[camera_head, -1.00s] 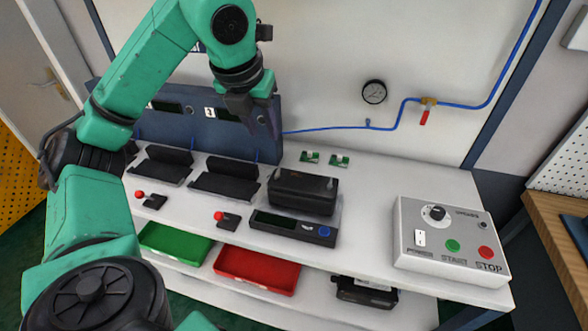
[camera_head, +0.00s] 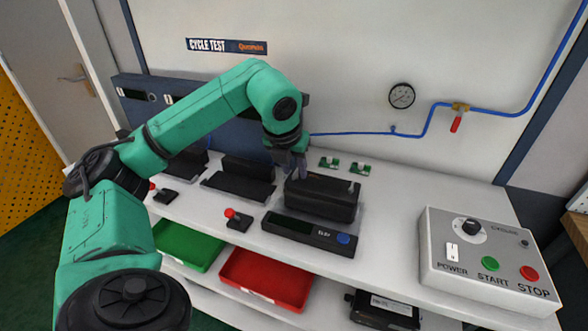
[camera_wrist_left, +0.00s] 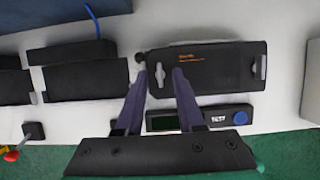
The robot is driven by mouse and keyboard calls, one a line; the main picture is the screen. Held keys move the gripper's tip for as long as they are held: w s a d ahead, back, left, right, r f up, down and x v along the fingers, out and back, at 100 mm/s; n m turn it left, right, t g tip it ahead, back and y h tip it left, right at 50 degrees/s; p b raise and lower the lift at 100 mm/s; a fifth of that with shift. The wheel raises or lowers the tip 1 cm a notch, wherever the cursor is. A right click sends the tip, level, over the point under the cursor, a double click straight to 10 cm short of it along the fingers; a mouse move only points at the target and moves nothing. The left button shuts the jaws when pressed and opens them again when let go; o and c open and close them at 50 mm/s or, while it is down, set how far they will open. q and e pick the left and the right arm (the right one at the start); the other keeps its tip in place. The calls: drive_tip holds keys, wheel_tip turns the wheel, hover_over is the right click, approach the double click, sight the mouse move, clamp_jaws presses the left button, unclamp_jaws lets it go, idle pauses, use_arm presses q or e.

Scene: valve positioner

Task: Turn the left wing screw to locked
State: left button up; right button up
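The valve positioner is a black box (camera_head: 322,199) on the white bench. In the left wrist view the box (camera_wrist_left: 212,75) shows orange lettering and a small light-grey wing screw at each end. The left wing screw (camera_wrist_left: 159,74) stands between my left gripper's fingertips, lengthwise along the fingers. The right wing screw (camera_wrist_left: 263,68) is clear of the gripper. My left gripper (camera_head: 292,170) is over the box's left end in the head view. In the left wrist view its fingers (camera_wrist_left: 160,78) are apart, with gaps beside the screw. My right gripper is out of view.
A test unit (camera_head: 310,234) with a blue button sits in front of the box. Black fixtures (camera_head: 240,180) stand left of it, with a red-knobbed lever (camera_head: 238,220) in front. A control box (camera_head: 485,262) stands right, past bare bench.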

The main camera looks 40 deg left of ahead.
use_arm(q)
clamp_jaws()
